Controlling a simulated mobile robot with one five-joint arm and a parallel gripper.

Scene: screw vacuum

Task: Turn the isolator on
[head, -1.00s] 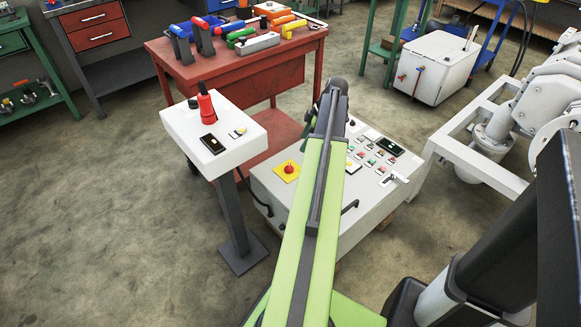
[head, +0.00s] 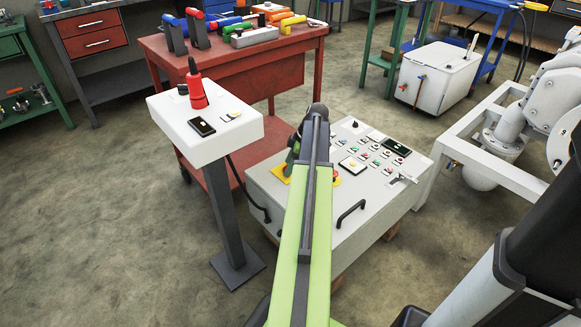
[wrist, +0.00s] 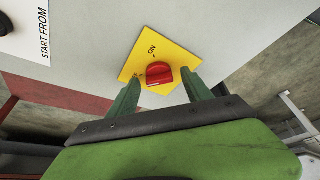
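The isolator is a red rotary knob (wrist: 159,73) on a yellow plate (wrist: 150,45). The word ON is printed above the knob in the wrist view, and a second label at its left is partly covered. My gripper (wrist: 160,80) is open, with one green finger on each side of the knob. Whether the fingers touch it cannot be told. In the head view my gripper (head: 292,158) is over the left part of the grey control box (head: 345,225). It hides the knob there, leaving only a yellow edge of the plate visible.
Another red button on a yellow plate (head: 336,179) lies right of my arm. Several small buttons and a black handle (head: 351,213) are on the box. A white pedestal (head: 215,142) with a red device stands at left, a red tool bench (head: 235,75) behind. Floor at left is clear.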

